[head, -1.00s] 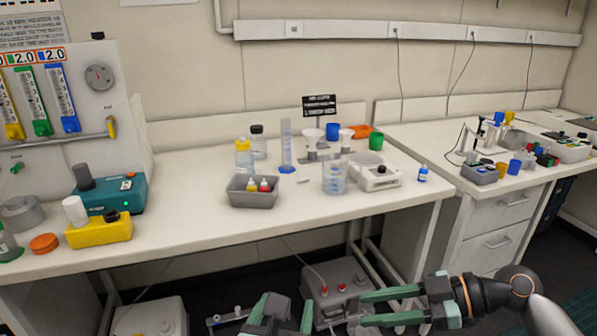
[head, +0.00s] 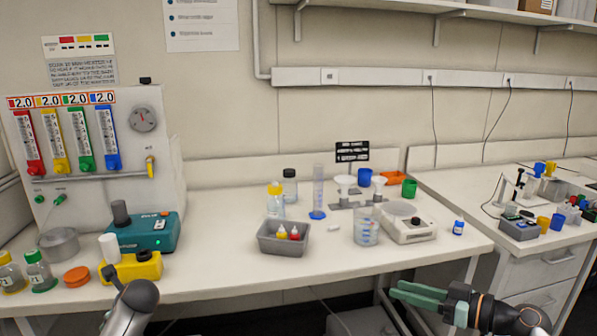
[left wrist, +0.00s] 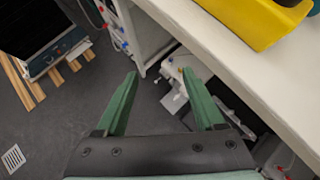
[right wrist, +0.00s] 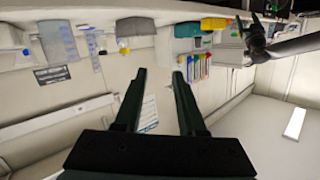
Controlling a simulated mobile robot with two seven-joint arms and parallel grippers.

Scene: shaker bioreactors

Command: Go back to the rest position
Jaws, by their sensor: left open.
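My right gripper (head: 395,291) shows in the head view in front of the bench's front edge, its green fingers pointing left. In the right wrist view (right wrist: 159,72) its fingers stand apart with nothing between them. My left gripper (left wrist: 160,73) is open and empty in the left wrist view, beside the edge of a white bench and above the floor. In the head view only a grey link of my left arm shows at the bottom left; the left gripper itself is out of that view.
The white bench (head: 225,275) carries a yellow block (head: 134,268), a teal device (head: 143,233), a grey tray (head: 283,247), a beaker (head: 367,228) and a white scale (head: 408,225). A second bench (head: 465,188) stands at the right. Grey floor (left wrist: 75,125) is open below my left gripper.

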